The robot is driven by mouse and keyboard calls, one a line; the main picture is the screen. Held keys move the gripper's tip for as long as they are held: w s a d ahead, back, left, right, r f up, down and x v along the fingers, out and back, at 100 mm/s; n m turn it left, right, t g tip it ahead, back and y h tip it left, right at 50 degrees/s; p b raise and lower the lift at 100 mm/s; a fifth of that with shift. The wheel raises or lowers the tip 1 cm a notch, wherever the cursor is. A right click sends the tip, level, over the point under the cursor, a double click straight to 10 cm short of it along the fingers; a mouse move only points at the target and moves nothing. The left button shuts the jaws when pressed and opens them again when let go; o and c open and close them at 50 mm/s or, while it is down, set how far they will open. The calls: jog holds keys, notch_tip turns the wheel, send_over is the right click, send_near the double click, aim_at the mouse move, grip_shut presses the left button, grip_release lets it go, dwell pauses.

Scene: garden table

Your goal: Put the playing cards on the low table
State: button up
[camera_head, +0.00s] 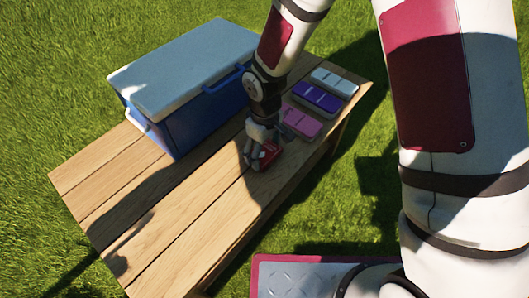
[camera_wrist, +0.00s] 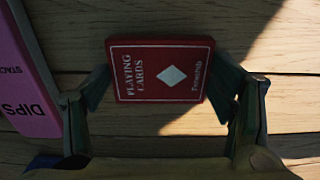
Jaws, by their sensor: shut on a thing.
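The playing cards (camera_wrist: 145,88) are a red box with a white border, a white diamond and the words "PLAYING CARDS". My gripper (camera_wrist: 163,88) has one finger at each short end of the box and is shut on it. In the head view my gripper (camera_head: 257,157) is low over the wooden table (camera_head: 190,215), near its right long edge, with part of the red box (camera_head: 269,154) showing. I cannot tell whether the box touches the planks or hangs just above them. No second table is in view.
A pink box (camera_head: 301,122), marked "DIPS" in the wrist view (camera_wrist: 30,85), lies close beside my gripper. A purple box (camera_head: 316,96) and a white box (camera_head: 335,82) lie beyond it. A blue cooler (camera_head: 190,112) stands to the left. The near planks are clear.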

aim_at(264, 152)
jog(key=shift+f, duration=0.35)
jog(key=shift+f, duration=0.15)
jog(key=o, duration=1.2)
notch_tip(264, 152, up, 12)
jog(key=p, duration=0.4)
jog(key=shift+r, duration=0.2)
